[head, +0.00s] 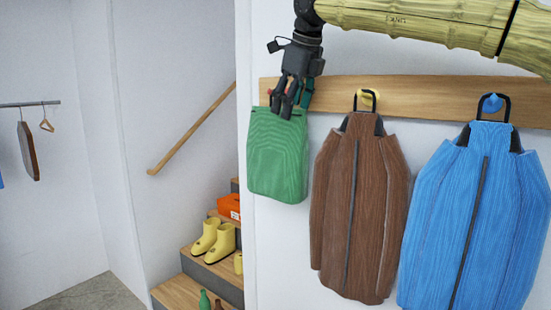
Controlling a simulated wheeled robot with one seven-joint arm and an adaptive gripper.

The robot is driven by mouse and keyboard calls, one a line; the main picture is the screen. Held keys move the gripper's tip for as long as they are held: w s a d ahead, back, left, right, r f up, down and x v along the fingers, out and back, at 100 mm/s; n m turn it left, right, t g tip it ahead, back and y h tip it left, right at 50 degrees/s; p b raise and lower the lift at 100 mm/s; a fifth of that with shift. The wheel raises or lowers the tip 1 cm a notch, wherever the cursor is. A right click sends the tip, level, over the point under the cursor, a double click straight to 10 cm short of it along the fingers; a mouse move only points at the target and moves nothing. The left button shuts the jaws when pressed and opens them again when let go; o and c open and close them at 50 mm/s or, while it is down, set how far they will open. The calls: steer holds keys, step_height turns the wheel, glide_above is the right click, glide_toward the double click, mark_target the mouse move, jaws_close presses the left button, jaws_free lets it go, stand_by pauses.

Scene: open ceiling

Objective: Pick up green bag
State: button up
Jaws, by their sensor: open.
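The green bag (277,155) hangs flat against the white wall, below the left end of a wooden rail. My gripper (287,108) is at the top edge of the bag, fingers pointing down and open. The fingers overlap the bag's upper edge in the picture. They hide the bag's top middle and whatever it hangs from. I cannot tell whether the fingers touch the bag.
Left of the wall edge, stairs (183,291) hold yellow boots (214,240) and an orange box (229,206). A wooden handrail (190,130) slopes above them.

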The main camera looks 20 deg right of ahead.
mark_target(287, 124)
steer(key=shift+w+f, duration=0.3)
steer(key=shift+f, duration=0.35)
steer(key=shift+a+f, duration=0.1)
steer(key=shift+f, duration=0.4)
steer(key=shift+p+x, duration=0.3)
steer(key=shift+x, duration=1.7)
steer(key=shift+s, duration=0.1)
steer(key=c, duration=1.4)
steer(key=shift+r, duration=0.15)
